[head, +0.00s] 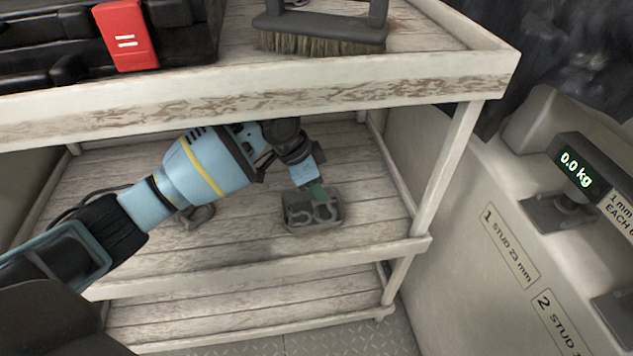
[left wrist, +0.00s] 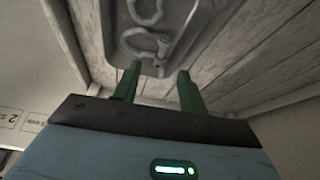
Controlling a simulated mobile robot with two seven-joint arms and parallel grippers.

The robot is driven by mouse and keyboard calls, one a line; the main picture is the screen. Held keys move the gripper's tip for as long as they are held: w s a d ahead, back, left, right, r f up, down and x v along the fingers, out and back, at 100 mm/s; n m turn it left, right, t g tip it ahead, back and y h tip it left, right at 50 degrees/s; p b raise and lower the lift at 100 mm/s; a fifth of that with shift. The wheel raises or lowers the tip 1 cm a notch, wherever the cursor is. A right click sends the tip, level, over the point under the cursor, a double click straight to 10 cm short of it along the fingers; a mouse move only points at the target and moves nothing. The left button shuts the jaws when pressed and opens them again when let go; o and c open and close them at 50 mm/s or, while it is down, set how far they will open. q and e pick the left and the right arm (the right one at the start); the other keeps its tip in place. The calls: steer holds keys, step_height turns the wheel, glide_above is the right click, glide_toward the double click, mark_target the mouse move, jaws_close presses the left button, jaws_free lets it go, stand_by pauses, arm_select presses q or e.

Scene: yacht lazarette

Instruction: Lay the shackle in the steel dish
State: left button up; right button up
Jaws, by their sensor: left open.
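A grey metal rectangular tray or dish (head: 290,224) lies on the middle shelf, with shackles (head: 300,213) in it. In the left wrist view the tray (left wrist: 203,16) holds a U-shaped shackle (left wrist: 138,48) with a pin, and another curved metal piece (left wrist: 148,12) farther up. My left gripper (head: 317,190) reaches in under the top shelf, over the tray. In the left wrist view its green fingers (left wrist: 158,76) are apart, with nothing between them, near the tray's edge by the closer shackle. Whether they touch anything is unclear. My right gripper is not seen.
A grey object (head: 198,216) sits on the same shelf, partly hidden by my left arm. The top shelf's front edge (head: 280,88) runs above my arm, and a post (head: 452,165) stands right. A brush (head: 320,32) lies on top. A scale display (head: 578,170) reads 0.0 kg.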

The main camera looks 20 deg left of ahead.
arm_select(q)
steer(key=p+v, duration=0.3)
steer(key=v, duration=0.4)
steer(key=shift+r, duration=0.35)
steer(key=shift+s+a, duration=0.1)
stand_by(0.4)
